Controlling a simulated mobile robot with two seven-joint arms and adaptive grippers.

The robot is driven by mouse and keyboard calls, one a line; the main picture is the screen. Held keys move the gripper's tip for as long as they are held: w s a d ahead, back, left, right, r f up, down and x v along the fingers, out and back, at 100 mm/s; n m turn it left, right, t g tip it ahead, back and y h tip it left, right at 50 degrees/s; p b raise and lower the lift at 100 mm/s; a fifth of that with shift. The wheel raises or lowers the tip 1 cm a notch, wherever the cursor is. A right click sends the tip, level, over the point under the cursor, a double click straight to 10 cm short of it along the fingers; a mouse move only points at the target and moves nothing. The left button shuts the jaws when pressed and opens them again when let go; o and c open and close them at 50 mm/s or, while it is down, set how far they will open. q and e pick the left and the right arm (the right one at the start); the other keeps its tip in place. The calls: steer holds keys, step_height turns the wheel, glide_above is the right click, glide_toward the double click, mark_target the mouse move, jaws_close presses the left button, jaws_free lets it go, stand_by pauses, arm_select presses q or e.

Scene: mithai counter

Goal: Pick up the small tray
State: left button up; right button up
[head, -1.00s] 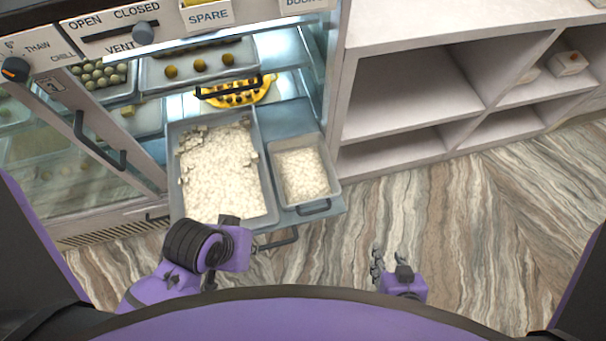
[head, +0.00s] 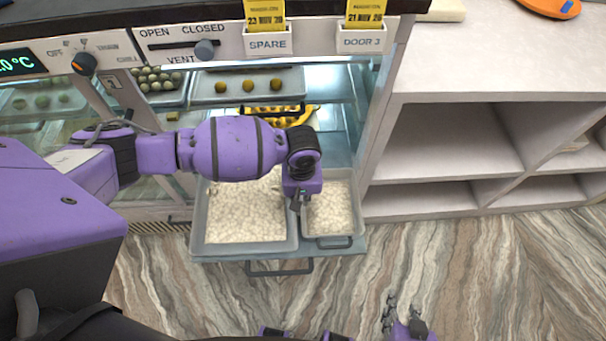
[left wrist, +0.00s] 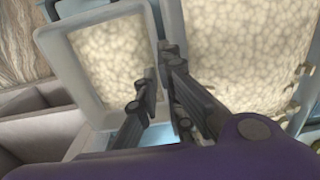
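The small tray (head: 357,222) is a pale rectangular tray full of white pieces with a dark front handle. It sits on the right of a pulled-out shelf, beside the large tray (head: 205,243), also full of white pieces. My left gripper (head: 298,204) points down at the small tray's left side, where the trays meet. In the left wrist view the small tray (left wrist: 72,75) is at left and the large tray (left wrist: 228,102) at right. The left fingers (left wrist: 156,80) are apart, by the small tray's near wall; contact is unclear. My right gripper (head: 392,310) is low, over the floor, away from the trays.
The shelf has a dark handle (head: 279,268) in front. Above are a tray of round sweets (head: 248,86) and a yellow dish (head: 270,114) inside the cabinet. White open shelving (head: 450,140) stands to the right. The floor in front is clear.

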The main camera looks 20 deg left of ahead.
arm_select(q)
steer(key=f, duration=0.2)
steer(key=w+f, duration=0.1)
steer(key=f, duration=0.1)
steer(key=f+b, duration=0.1)
steer(key=f, duration=0.2)
steer(key=shift+w+a, duration=0.1)
steer(key=shift+w, duration=0.25)
steer(key=shift+r, duration=0.1)
jaws_close()
steer(key=shift+r, duration=0.1)
